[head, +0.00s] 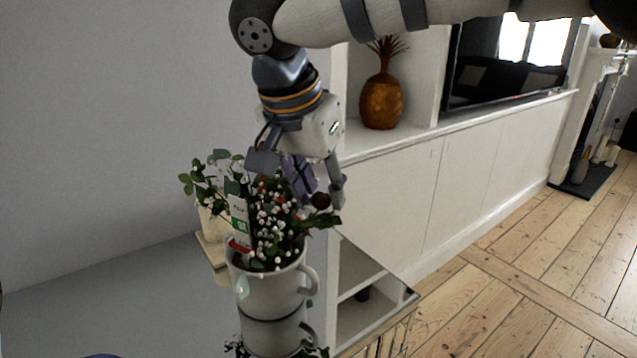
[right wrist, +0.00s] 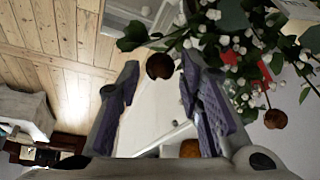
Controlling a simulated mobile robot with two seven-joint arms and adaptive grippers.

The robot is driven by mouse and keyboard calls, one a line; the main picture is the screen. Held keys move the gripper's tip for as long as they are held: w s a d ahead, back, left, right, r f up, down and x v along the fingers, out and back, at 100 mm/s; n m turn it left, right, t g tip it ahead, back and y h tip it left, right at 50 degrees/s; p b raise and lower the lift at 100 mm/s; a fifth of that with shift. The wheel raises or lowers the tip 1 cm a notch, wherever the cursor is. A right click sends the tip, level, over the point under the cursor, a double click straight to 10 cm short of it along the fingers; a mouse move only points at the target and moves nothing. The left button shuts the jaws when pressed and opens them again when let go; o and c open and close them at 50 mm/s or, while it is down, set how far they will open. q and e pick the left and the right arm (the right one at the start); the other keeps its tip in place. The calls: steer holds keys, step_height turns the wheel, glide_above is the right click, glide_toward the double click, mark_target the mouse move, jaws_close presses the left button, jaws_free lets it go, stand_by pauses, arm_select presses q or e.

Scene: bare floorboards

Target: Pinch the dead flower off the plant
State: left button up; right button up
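The plant (head: 275,215) has green leaves, small white blooms and red spots, and stands in a white mug (head: 270,285) with a handle on its right. A round, dark brown flower head (head: 321,200) sticks out at the plant's right side. It also shows in the right wrist view (right wrist: 160,66), where a second brown ball (right wrist: 275,118) sits among the white blooms. My right gripper (head: 319,184) points down over the plant's right side, open. In the right wrist view its fingers (right wrist: 160,76) stand apart, with the brown head between their tips; contact cannot be told. My left gripper is not in view.
The mug stands on a shiny, reflecting tabletop (head: 150,290). A white tag (head: 239,220) stands in the plant, and a pale pot (head: 212,222) is behind it. A brown vase (head: 381,102) stands on the white cabinet (head: 430,190). Bare floorboards (head: 520,280) lie clear at right.

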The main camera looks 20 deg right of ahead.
mark_target(319, 194)
jaws_close()
steer(key=shift+r, duration=3)
